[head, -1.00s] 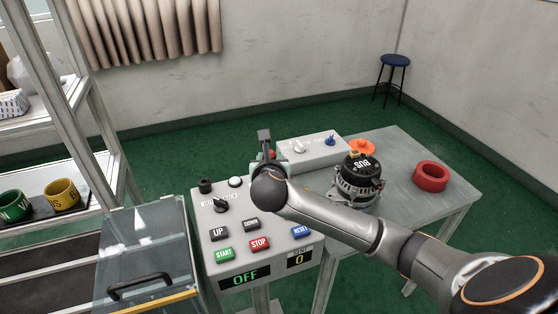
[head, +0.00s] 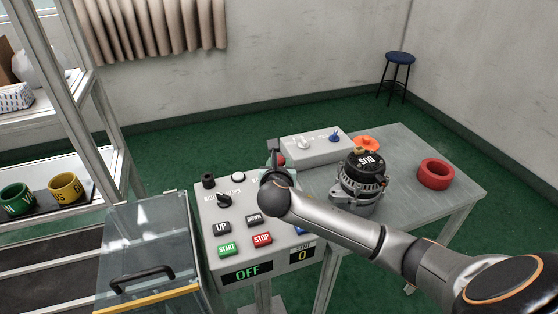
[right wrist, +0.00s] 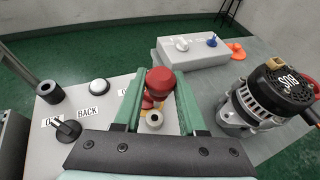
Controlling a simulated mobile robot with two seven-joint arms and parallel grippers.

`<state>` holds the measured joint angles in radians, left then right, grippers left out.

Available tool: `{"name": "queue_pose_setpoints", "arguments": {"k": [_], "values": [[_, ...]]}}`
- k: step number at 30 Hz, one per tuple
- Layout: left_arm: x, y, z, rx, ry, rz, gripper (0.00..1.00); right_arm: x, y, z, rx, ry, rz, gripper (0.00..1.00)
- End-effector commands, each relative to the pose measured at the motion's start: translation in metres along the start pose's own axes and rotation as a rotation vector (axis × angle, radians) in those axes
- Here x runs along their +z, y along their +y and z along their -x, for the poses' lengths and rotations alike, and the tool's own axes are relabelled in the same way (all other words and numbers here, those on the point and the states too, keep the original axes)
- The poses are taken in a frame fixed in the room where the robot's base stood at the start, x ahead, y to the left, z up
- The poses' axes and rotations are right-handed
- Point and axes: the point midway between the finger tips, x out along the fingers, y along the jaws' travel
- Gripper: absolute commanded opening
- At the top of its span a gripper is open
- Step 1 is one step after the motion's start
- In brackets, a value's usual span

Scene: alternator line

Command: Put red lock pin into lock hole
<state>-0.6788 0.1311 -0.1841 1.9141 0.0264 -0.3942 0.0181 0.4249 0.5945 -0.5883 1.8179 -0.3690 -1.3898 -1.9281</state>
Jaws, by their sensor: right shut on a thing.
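The red lock pin (right wrist: 160,82) has a round red head and sits between the green fingertips of my right gripper (right wrist: 156,95) in the right wrist view. My right gripper is shut on it. In the head view the gripper (head: 273,158) is at the back right of the control panel (head: 211,240), partly hidden by my own arm, with a bit of red beside it. A pale ring with a dark centre (right wrist: 154,120) shows between the fingers, nearer the camera; I cannot tell whether it is the lock hole. The pin's lower end is hidden. My left gripper is not in view.
A black cylinder (right wrist: 48,92) and white button (right wrist: 99,87) stand on the panel. A grey box (head: 312,149) with white and blue knobs is behind. The alternator (head: 358,186) and red ring (head: 436,173) are on the table (head: 455,199). A clear-covered box (head: 150,240) is left.

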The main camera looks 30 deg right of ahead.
Motion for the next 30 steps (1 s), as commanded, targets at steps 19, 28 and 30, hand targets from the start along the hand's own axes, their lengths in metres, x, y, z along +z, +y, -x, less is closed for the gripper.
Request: {"name": "queue_pose_setpoints", "arguments": {"k": [19, 28, 30], "values": [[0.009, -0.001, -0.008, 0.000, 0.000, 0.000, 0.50, -0.032, 0.001, -0.013, 0.001, 0.001, 0.000, 0.00], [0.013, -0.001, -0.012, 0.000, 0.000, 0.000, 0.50, -0.045, 0.001, -0.018, 0.001, 0.001, 0.000, 0.00], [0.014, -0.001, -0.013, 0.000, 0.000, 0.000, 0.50, -0.049, 0.001, -0.020, 0.000, 0.001, -0.001, 0.00]]}}
